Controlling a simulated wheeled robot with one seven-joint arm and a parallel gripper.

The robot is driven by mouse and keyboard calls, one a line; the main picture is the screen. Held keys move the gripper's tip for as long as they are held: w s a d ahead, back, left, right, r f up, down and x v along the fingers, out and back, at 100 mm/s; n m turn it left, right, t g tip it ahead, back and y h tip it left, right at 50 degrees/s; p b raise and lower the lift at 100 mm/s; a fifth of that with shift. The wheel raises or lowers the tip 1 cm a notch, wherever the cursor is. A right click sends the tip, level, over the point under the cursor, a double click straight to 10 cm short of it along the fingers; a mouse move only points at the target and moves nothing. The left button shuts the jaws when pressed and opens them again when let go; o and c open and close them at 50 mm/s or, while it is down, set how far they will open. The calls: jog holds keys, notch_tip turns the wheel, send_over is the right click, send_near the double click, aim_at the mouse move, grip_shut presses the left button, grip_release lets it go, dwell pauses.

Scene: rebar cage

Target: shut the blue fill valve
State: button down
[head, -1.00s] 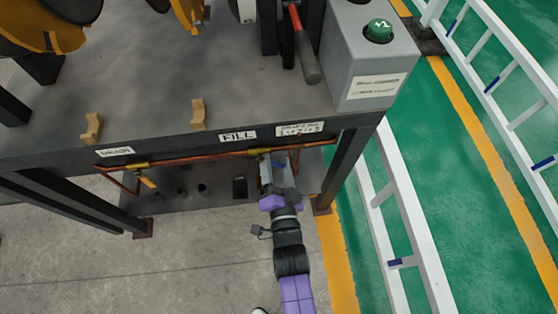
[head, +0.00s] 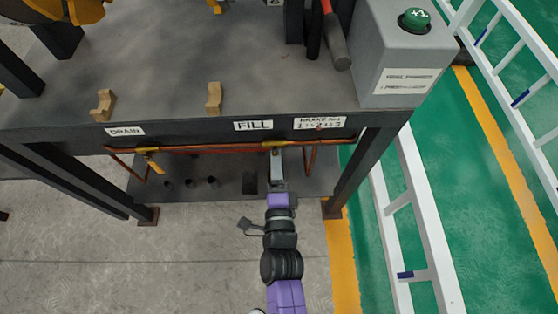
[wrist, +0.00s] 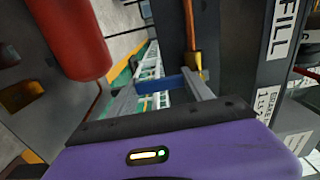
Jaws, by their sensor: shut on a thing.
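The copper fill pipe (head: 215,149) runs under the front edge of the bench, below the FILL label (head: 253,125). A brass valve body (head: 276,146) sits on it toward the right and also shows in the wrist view (wrist: 195,63). My gripper (head: 277,170) reaches up to this valve from the front. In the wrist view the blue handle (wrist: 156,86) lies between my two fingers, and my gripper (wrist: 163,92) is shut on it. In the head view my gripper hides the handle.
The DRAIN valve's yellow handle (head: 155,166) hangs at the left of the pipe. A bench leg (head: 350,178) stands close right of my gripper. A red cylinder (wrist: 75,40) is near the wrist camera. A white ladder (head: 418,220) lies further right.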

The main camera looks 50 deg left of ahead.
jog(key=shift+f+m, duration=0.1)
jog(key=shift+m, duration=0.2)
jog(key=shift+c, duration=2.1)
grip_release()
jog(key=v, duration=0.7)
jog(key=shift+s+d, duration=0.2)
jog(key=shift+s, duration=0.15)
